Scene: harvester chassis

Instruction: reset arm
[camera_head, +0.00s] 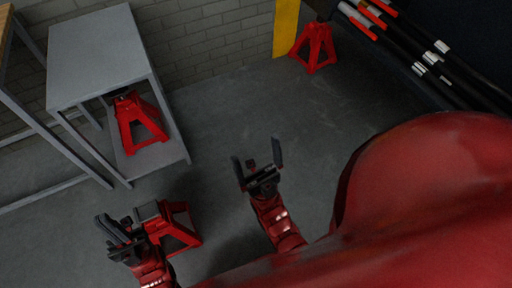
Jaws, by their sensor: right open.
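My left gripper (106,226) is at the lower left, its dark fingers close together in the picture. The viewing angle does not show whether they are shut. No object is visible in it. A red jack stand (178,232) shows just to its right, partly hidden by my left arm. I cannot tell whether they touch. My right gripper (257,152) is near the middle of the view. Its two dark fingers are spread apart with nothing between them, over the grey floor.
A grey metal table (97,55) stands at the upper left, with a red jack stand (138,122) on its lower shelf. Another red jack stand (315,46) stands by the yellow post (286,28). Dark bars (440,68) lie at the upper right. The middle floor (225,105) is clear.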

